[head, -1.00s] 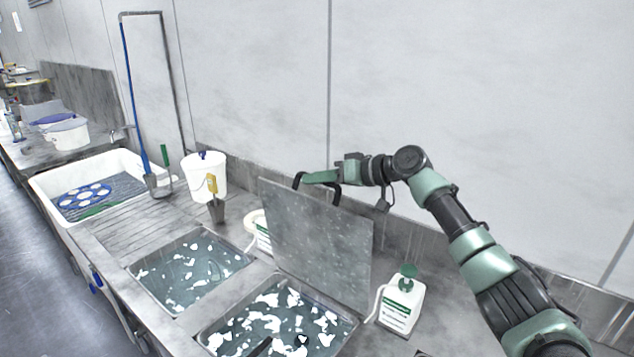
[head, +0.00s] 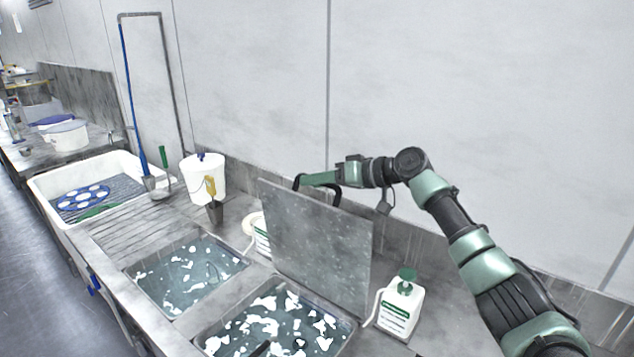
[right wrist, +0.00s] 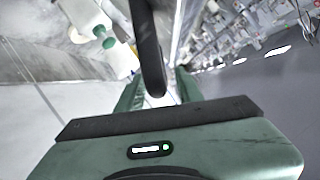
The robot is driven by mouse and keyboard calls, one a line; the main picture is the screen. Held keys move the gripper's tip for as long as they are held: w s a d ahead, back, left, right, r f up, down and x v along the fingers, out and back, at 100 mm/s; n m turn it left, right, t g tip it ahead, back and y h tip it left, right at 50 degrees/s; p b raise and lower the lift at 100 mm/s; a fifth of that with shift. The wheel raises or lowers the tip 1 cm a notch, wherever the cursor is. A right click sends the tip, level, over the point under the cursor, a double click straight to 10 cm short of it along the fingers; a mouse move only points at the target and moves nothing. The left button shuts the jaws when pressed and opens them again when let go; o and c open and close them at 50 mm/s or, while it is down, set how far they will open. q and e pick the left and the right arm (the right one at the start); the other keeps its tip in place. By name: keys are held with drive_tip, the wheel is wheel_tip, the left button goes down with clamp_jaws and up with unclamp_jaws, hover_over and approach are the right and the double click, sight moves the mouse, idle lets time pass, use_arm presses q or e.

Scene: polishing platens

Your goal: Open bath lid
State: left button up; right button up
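The bath lid (head: 315,240) is a grey metal plate. It stands nearly upright along the back edge of the right bath (head: 275,325), whose water with white floating pieces is uncovered. A black handle (head: 336,197) sits at the lid's top, partly behind it. My right gripper (head: 304,180) is at the handle, above the lid's top edge. In the right wrist view, the dark handle bar (right wrist: 152,55) runs between the green fingers of my right gripper (right wrist: 158,88), with gaps showing at both sides. My left gripper is out of view.
A second open bath (head: 185,272) lies to the left. A white bottle with a green cap (head: 400,308) stands right of the lid, and another bottle (head: 262,238) is partly hidden behind it. A white bucket (head: 203,180) stands by the wall. A white sink (head: 50,185) is farther left.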

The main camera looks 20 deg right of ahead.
drive_tip(key=shift+s+d, duration=0.25)
drive_tip(key=shift+d, duration=0.1)
drive_tip(key=b+v, duration=0.2)
drive_tip(key=v, duration=0.4)
drive_tip(key=shift+s+d+r+b, duration=0.2)
drive_tip(key=shift+s+d+b, duration=0.05)
drive_tip(key=shift+b, duration=0.15)
